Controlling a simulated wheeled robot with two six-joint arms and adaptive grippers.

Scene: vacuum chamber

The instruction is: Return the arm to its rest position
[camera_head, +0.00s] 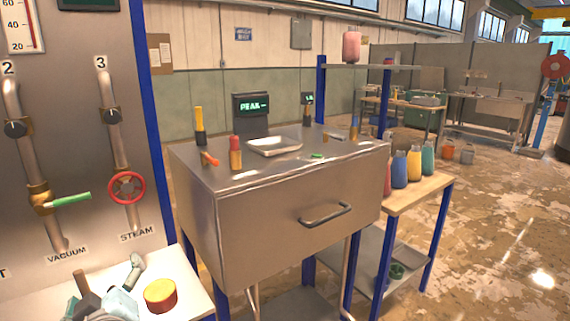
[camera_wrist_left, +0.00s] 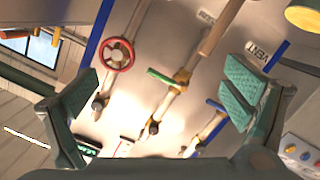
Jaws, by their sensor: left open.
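My left gripper (camera_head: 108,276) shows at the bottom left of the head view, in front of the valve panel and over a white surface. Its pads are apart and nothing shows between them. In the left wrist view the open fingers (camera_wrist_left: 158,98) frame the panel behind, with the red wheel valve (camera_wrist_left: 117,55) and the green-handled valve (camera_wrist_left: 180,82) between them. The rest of my left arm is mostly out of frame. My right gripper is in neither view.
The panel carries the red STEAM wheel (camera_head: 126,187) and green VACUUM handle (camera_head: 70,199). A yellow-topped red cylinder (camera_head: 160,296) is just right of the gripper. A metal cabinet (camera_head: 270,215) with a tray (camera_head: 274,146) stands right of the panel. Floor at far right is clear.

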